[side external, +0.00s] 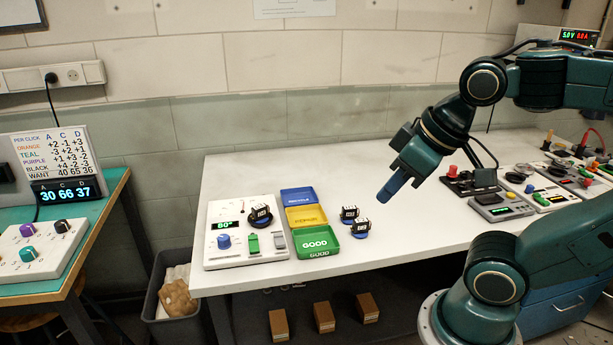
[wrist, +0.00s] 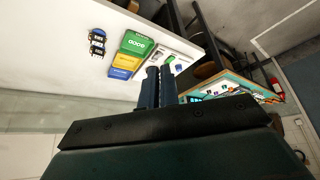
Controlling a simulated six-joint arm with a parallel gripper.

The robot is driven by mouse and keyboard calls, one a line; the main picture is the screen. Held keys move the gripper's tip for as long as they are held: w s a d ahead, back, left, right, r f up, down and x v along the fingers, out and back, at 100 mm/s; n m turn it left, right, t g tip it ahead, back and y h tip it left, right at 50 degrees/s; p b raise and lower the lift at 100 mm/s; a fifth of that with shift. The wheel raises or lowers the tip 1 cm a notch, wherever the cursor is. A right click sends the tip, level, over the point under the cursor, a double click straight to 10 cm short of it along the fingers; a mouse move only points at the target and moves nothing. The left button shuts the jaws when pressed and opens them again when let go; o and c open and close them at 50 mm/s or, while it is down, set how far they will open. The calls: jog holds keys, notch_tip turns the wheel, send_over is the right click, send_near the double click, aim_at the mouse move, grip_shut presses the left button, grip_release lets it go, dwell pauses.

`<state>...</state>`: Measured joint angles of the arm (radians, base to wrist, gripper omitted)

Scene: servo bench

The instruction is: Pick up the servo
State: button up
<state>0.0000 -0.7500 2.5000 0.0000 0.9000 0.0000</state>
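Two black servos with white labels and blue bases stand on the white table right of the trays: a rear one (side external: 349,212) and a front one (side external: 361,228). Servos also show in the wrist view (wrist: 97,38), upper left. A third similar servo (side external: 259,213) sits on the white test panel (side external: 225,258). My gripper (side external: 388,192) is above the table, up and right of the two loose servos and apart from them. In the wrist view its blue fingers (wrist: 160,72) are together with nothing visible between them.
Blue (side external: 298,196), yellow (side external: 290,217) and green GOOD (side external: 318,254) trays stand between the panel and the loose servos. Boards with knobs and buttons (side external: 500,207) fill the table's right end. Mid-table is clear. A separate teal bench (side external: 110,205) is at left.

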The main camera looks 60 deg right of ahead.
jog(key=o, duration=0.8)
jog(key=w+d+r+n+g, duration=0.15)
jog(key=w+n, duration=0.25)
jog(key=w, duration=0.6)
jog(key=w+d+r+n+g, duration=0.1)
jog(key=w+r+n+g, duration=0.15)
jog(key=w, duration=0.65)
jog(key=w+d+f+n, duration=0.1)
jog(key=w+f+n, duration=0.1)
jog(key=w, duration=0.3)
jog(key=w+d+f+n+g, duration=0.1)
jog(key=w+d+f+n, duration=0.1)
jog(key=w+f, duration=0.3)
jog(key=w+d+f+n, duration=0.1)
jog(key=w+f+n, duration=0.2)
jog(key=w, duration=0.3)
jog(key=shift+w+d+f+n+g, duration=0.1)
jog(key=shift+d+f+n+g, duration=0.25)
jog(key=shift+f, duration=0.2)
